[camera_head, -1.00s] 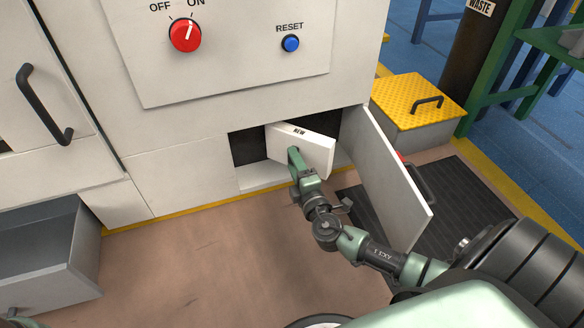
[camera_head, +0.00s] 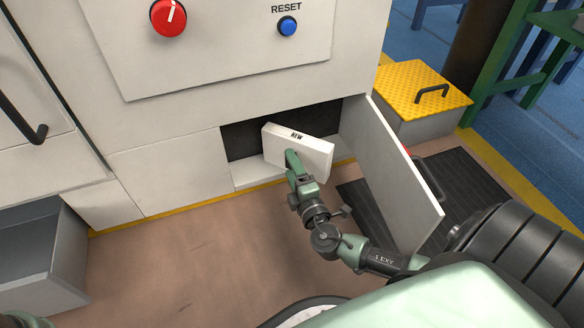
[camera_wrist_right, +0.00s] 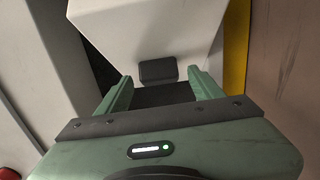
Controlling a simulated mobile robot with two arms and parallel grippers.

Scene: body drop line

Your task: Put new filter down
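The new filter (camera_head: 307,149) is a white block marked "NEW", standing at an angle in the mouth of the low opening (camera_head: 240,143) in the machine. In the right wrist view its white face (camera_wrist_right: 150,30) and black tab (camera_wrist_right: 158,70) lie just ahead of my fingers. My right gripper (camera_head: 291,156) is at the filter's near face. In the wrist view its green fingers (camera_wrist_right: 160,85) are apart, with a gap on each side of the tab, so it looks open. The filter's underside is hidden.
The white hatch door (camera_head: 395,170) stands open right of the opening. A grey open drawer (camera_head: 45,255) juts out at left. A yellow-lidded box (camera_head: 420,90) and a dark floor mat (camera_head: 465,190) lie to the right. The brown floor (camera_head: 190,260) before the opening is clear.

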